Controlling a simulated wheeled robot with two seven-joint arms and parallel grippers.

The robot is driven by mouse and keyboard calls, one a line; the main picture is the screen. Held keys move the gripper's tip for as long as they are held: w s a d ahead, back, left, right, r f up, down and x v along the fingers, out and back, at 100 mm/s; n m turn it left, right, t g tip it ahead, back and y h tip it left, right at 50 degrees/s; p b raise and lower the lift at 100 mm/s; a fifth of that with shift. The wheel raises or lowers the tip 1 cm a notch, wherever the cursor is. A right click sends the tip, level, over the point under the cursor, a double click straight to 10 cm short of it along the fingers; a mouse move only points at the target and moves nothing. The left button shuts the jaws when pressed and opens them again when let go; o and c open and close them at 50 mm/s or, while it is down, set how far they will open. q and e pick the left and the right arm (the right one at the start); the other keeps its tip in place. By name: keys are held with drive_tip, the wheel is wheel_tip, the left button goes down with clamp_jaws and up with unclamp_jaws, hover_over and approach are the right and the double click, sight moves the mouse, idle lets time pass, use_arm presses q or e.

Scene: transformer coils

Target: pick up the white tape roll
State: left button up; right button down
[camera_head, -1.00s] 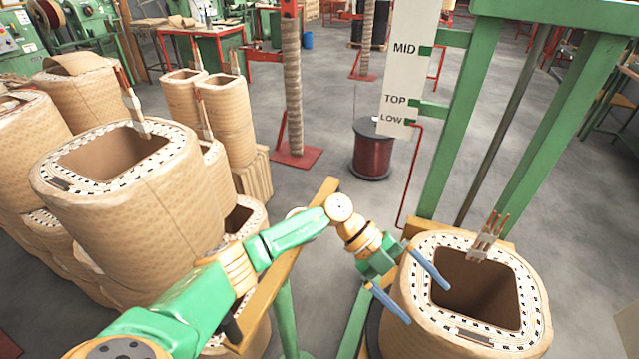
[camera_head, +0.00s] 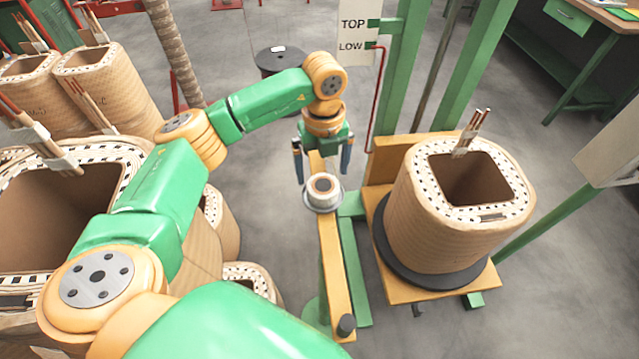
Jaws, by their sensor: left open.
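The white tape roll (camera_head: 314,189) is a small pale ring with a brown core. It lies flat, in what looks like a grey round dish, on a narrow orange-yellow bar (camera_head: 333,262) at the picture's middle. My left gripper (camera_head: 322,165) points down just behind the roll. Its two blue-grey fingers are spread wide, one on each side of the bar, with nothing held between them. Whether the fingers are level with the roll is hard to tell. My right gripper is not in view.
A large paper-wrapped coil (camera_head: 420,215) with upright leads stands on an orange platform (camera_head: 440,283) to the right. Green posts (camera_head: 402,70) and a red rod rise behind. More coils (camera_head: 95,85) crowd the left. A dark spool (camera_head: 278,60) stands on the floor behind my arm.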

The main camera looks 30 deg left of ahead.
sight(323, 185)
use_arm(q)
wheel_tip(323, 185, down, 4)
drive_tip(key=shift+d+f+p, duration=0.1)
drive_tip(key=shift+d+p, duration=0.05)
drive_tip(key=shift+p, duration=0.4)
drive_tip(key=shift+f, duration=0.1)
drive_tip(key=c, duration=1.2)
